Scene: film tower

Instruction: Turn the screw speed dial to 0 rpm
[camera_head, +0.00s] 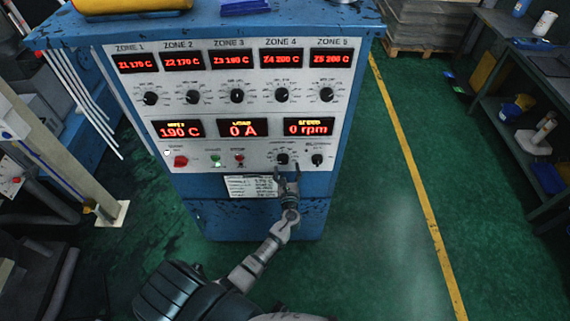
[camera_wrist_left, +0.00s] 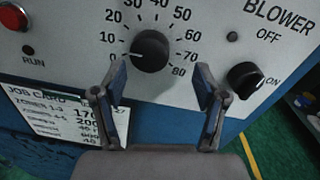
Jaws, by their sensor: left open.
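The screw speed dial (camera_head: 282,158) is a round black knob low on the control panel of a blue cabinet. In the left wrist view the dial (camera_wrist_left: 150,50) sits inside a printed scale from 0 to 80, and its pale mark points left, close to the 0. The speed display (camera_head: 308,127) reads 0 rpm in red. My left gripper (camera_head: 287,173) is open just below and in front of the dial. In the wrist view its two fingers (camera_wrist_left: 161,78) are apart, with nothing between them; the dial is beyond the tips. My right gripper is out of view.
The blower switch (camera_wrist_left: 245,79) is just right of the dial. A red button (camera_wrist_left: 13,16) and a job card (camera_wrist_left: 65,115) are to the left. Zone knobs (camera_head: 237,96) line the panel above. Green floor (camera_head: 375,220) is open right of the cabinet.

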